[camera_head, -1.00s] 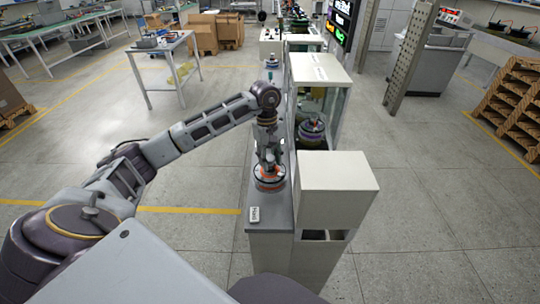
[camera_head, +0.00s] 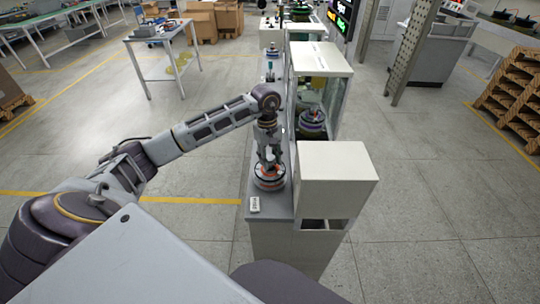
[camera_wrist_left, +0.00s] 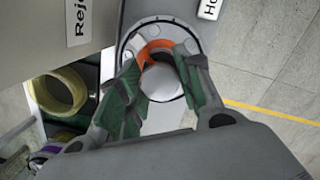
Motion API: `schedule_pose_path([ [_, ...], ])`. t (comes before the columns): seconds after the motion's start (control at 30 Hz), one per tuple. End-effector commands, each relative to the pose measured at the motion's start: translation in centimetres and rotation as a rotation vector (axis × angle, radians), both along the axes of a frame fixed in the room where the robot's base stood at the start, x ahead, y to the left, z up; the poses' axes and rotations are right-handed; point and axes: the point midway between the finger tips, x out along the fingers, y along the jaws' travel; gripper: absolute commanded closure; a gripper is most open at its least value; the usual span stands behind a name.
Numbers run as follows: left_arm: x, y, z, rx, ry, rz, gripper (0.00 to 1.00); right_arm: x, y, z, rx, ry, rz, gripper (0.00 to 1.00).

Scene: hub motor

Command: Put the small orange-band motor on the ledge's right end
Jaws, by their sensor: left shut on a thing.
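The small orange-band motor (camera_head: 268,184) is at the near end of the narrow grey ledge (camera_head: 284,207) in the head view, upright and seemingly resting on it. My left gripper (camera_head: 268,158) reaches down from above and is shut on its top. In the left wrist view, the green-padded fingers of the left gripper (camera_wrist_left: 160,75) stand on both sides of the motor's pale round hub. The motor's orange band (camera_wrist_left: 152,50) and a grey round rim show around it. The fingers hide part of the motor. My right gripper is not in view.
A small white label (camera_head: 255,204) lies beside the motor on the ledge. A white box-like housing (camera_head: 337,175) stands close on the right. Another motor (camera_head: 312,122) sits in the glass-sided cabinet behind. A yellow ring (camera_wrist_left: 58,94) shows in a dark opening. The floor left is clear.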

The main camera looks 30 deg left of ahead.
Motion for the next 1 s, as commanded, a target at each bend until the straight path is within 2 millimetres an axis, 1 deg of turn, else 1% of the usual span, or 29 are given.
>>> schedule_pose_path([
  [0.2, 0.1, 0.0, -1.6, -0.001, -0.003, 0.001, 1.00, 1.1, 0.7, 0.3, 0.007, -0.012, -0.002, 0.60],
  [0.37, 0.1, 0.0, -2.1, 0.000, -0.005, 0.002, 1.00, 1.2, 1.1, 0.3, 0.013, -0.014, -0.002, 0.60],
  [0.53, 0.1, 0.0, -2.1, 0.000, -0.005, 0.002, 1.00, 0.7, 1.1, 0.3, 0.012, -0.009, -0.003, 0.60],
  [0.8, 0.1, 0.0, -2.3, -0.001, -0.005, 0.001, 1.00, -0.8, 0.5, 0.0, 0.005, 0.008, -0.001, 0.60],
  [0.83, 0.0, 0.0, -2.5, 0.001, 0.000, 0.001, 0.61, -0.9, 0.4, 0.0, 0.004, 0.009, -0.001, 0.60],
  [0.97, 0.0, 0.0, -2.5, 0.001, 0.000, 0.001, 0.45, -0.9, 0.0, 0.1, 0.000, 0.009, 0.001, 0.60],
  [1.0, 0.0, 0.0, -2.5, 0.001, 0.000, 0.001, 0.43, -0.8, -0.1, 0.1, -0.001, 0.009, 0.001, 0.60],
])
